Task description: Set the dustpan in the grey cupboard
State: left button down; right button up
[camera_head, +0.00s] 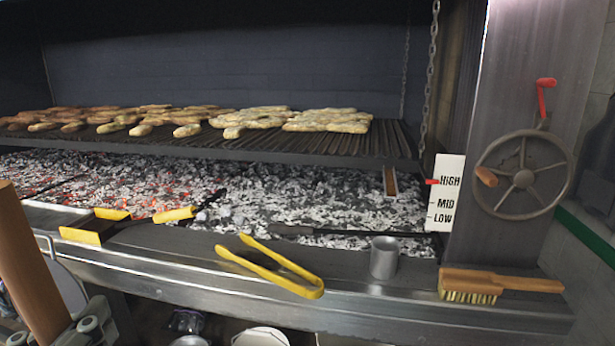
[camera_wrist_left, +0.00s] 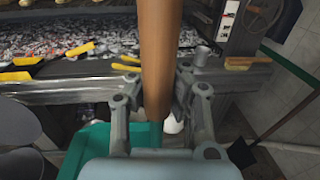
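My left gripper (camera_wrist_left: 160,80) is shut on a thick wooden handle (camera_wrist_left: 157,40), with a finger on either side. The handle (camera_head: 28,265) also shows in the head view at lower left, standing tilted, with my left gripper (camera_head: 92,328) beside it. A teal, tray-like thing (camera_wrist_left: 98,145) shows below the handle in the left wrist view; I cannot tell whether they are joined. I cannot tell which is the dustpan. I see no clear grey cupboard. My right gripper is not in view.
The grill's steel front ledge (camera_head: 350,312) holds yellow tongs (camera_head: 265,268), a metal cup (camera_head: 384,258) and a wooden brush (camera_head: 500,282). Glowing coals (camera_head: 130,185) lie behind it. A handwheel (camera_head: 522,175) is on the right post. Grey round shapes (camera_wrist_left: 22,120) stand at left.

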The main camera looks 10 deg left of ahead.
pick_arm(q)
jog(key=shift+w+d+r+m+g+h, duration=0.75)
jog(key=shift+w+r+m+h, duration=1.5)
jog(key=shift+w, duration=4.65)
notch_tip(320, 180, down, 7)
jog(key=n+b, duration=0.1)
jog(key=b, duration=0.7)
jog(key=shift+h, duration=0.25)
